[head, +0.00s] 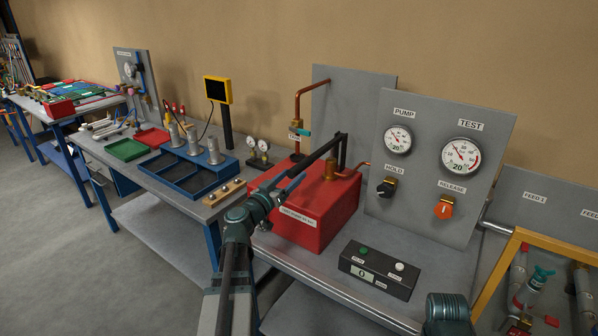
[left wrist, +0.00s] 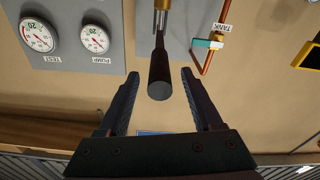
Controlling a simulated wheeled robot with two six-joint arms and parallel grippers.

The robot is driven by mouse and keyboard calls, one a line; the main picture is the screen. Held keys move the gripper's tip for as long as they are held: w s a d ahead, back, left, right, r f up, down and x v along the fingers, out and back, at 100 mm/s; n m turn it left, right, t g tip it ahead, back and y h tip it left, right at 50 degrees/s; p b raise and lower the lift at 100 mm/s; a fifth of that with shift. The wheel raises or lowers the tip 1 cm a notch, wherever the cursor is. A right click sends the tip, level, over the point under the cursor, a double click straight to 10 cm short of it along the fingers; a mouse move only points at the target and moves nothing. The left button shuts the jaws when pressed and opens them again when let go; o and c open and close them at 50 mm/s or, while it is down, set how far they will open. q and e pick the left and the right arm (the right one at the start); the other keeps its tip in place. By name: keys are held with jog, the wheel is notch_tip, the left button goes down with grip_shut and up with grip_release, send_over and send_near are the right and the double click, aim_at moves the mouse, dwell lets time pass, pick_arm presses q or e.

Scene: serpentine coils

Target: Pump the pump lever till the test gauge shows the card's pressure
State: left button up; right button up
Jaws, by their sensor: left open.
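The pump is a red box (head: 322,222) with a brass fitting on top and a long black lever (head: 322,150) slanting down to the left. My left gripper (head: 286,188) is open at the lever's free end. In the left wrist view, the lever's round black end (left wrist: 160,90) sits between the spread fingers (left wrist: 160,75), with gaps on both sides. The test gauge (head: 461,155) is on the grey panel; its needle points to the upper left, its exact reading too small to tell. I cannot make out the card.
The panel also has a pump gauge (head: 398,138), a black hold knob (head: 387,187) and an orange release knob (head: 444,208). A black box with a small display (head: 379,270) lies in front. Left of the pump are a blue tray (head: 179,172) and a yellow-framed screen (head: 217,90).

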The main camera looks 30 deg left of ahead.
pick_arm(q)
jog(key=s, duration=0.8)
jog(key=shift+a+f+b, duration=0.2)
jog(key=shift+f+b, duration=0.1)
jog(key=shift+f, duration=0.1)
jog(key=shift+s, duration=0.1)
dwell(1.0)
jog(key=d+f+m+g+h, duration=0.4)
jog(key=d+f, duration=0.3)
jog(key=d, duration=0.7)
jog(key=d+f+m+g+h, duration=0.25)
jog(key=d+f+g, duration=0.35)
jog(key=d, duration=0.8)
jog(key=s+d+f+g+y, duration=0.4)
jog(key=s+d+f, duration=0.1)
jog(key=s, duration=0.2)
jog(key=s+d+f+n+g+y, duration=0.1)
jog(key=s+d+f+g+y, duration=0.3)
jog(key=s, duration=0.3)
jog(key=shift+s+d+f+g+y, duration=0.3)
jog(key=shift+d+f+g+y, duration=0.1)
jog(key=shift+f+g+y, duration=0.4)
jog(key=shift+o, duration=0.2)
jog(key=shift+f+h, duration=0.1)
jog(key=shift+h, duration=0.15)
